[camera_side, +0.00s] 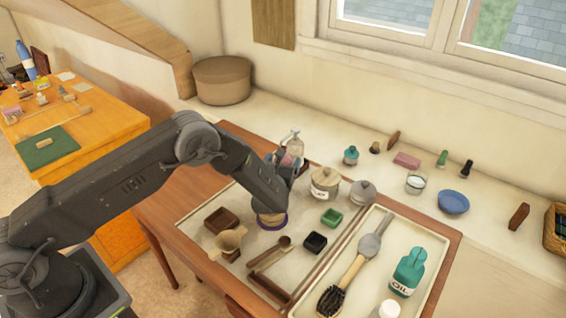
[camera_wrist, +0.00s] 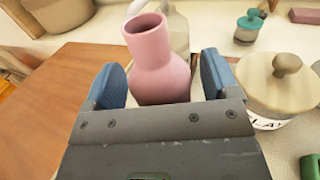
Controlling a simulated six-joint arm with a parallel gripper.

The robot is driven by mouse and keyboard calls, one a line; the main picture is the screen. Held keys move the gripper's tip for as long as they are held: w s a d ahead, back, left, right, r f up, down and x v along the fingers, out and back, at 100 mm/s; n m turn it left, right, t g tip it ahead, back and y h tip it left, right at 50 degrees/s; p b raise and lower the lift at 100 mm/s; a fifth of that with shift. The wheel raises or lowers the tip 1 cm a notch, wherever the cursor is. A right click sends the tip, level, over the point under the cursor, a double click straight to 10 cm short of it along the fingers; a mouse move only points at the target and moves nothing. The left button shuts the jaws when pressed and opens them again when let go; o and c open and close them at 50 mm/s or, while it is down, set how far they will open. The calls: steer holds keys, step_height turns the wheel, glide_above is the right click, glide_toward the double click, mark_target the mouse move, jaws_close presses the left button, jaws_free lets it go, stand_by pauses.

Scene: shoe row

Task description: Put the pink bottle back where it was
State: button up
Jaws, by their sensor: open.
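The pink bottle (camera_wrist: 160,62) stands upright in the wrist view, with a round body and a wide open neck. My gripper (camera_wrist: 162,80) is open, with one blue finger on each side of the bottle's body. A small gap seems to show at each side, and the bottle's base is hidden behind my gripper. In the side view my gripper (camera_side: 288,163) is at the back of the tray area, and only a bit of the pink bottle (camera_side: 296,147) shows past it. I cannot tell there what the bottle rests on.
A clear bottle stands right behind the pink one. A lidded jar (camera_side: 325,184) and a smaller grey pot (camera_side: 363,192) stand close on the right. Bare wood (camera_wrist: 75,80) shows left in the wrist view.

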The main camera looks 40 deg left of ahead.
steer(key=v, duration=1.2)
steer(key=s+a+r+n+g+y, duration=0.3)
steer(key=a+r+n+g+y, duration=0.15)
steer(key=a+r+n, duration=0.35)
steer(key=s+a+r+n+g, duration=0.2)
steer(key=s+r+n+g, duration=0.35)
steer(key=s, duration=0.25)
steer(key=s+a+r+n+g, duration=0.2)
steer(key=s+r+n+g, duration=0.25)
steer(key=s+n, duration=0.25)
steer(key=s+d+r+n+t+h, duration=0.3)
steer(key=s+d+r+n+h, duration=0.6)
steer(key=s+d+n+h, duration=0.1)
steer(key=shift+s+n+h, duration=0.55)
steer(key=shift+s+h, duration=0.1)
steer(key=shift+s, duration=0.4)
